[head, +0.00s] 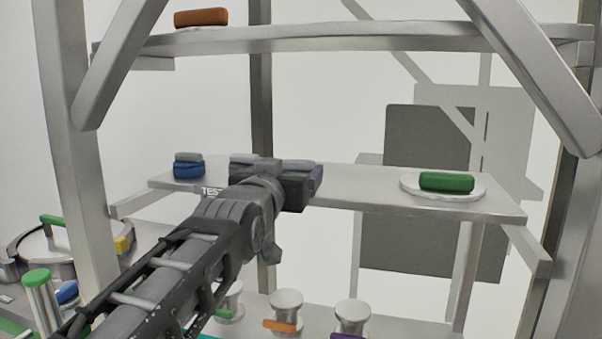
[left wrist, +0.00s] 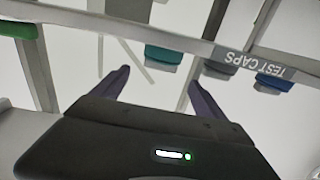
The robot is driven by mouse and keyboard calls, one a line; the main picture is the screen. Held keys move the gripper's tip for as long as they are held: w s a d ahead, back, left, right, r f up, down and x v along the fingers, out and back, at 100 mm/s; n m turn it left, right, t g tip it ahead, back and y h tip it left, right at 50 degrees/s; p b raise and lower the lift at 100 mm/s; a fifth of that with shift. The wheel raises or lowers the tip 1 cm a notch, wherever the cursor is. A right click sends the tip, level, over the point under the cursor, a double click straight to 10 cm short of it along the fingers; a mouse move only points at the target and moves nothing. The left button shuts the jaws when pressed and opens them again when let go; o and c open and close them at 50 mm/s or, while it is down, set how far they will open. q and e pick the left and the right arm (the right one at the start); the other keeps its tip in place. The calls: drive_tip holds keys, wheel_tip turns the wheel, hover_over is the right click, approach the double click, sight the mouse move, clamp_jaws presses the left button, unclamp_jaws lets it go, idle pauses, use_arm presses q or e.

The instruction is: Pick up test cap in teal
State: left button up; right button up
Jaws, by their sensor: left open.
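The teal test cap (left wrist: 165,53) shows in the left wrist view beyond the gap between my fingers, a little above the fingertips in the picture. My left gripper (left wrist: 159,78) is open, with nothing between its two dark fingers, and stands apart from the cap. In the head view my left gripper (head: 300,180) is at the middle shelf and blocks the teal cap from sight. My right gripper is in neither view.
The middle shelf (head: 365,183) carries a blue cap (head: 188,169) at left and a green cap (head: 446,182) on a white disc. The "TEST CAPS" label (left wrist: 255,66) is on its edge. An orange piece (head: 201,18) lies above; white knobs (head: 286,303) stand below. Slanted braces frame the rack.

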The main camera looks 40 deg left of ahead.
sight(297, 163)
use_arm(q)
drive_tip(key=shift+p+x, duration=0.35)
drive_tip(key=shift+x, duration=0.5)
drive_tip(key=shift+w+a, duration=0.2)
drive_tip(key=shift+w, duration=0.3)
drive_tip(key=shift+w+a+p, duration=0.1)
drive_tip(key=shift+w+p, duration=0.1)
drive_tip(key=shift+p, duration=0.1)
drive_tip(key=p+x, duration=0.2)
drive_tip(key=x, duration=0.2)
drive_tip(key=shift+w+a, duration=0.1)
drive_tip(key=shift+w, duration=0.2)
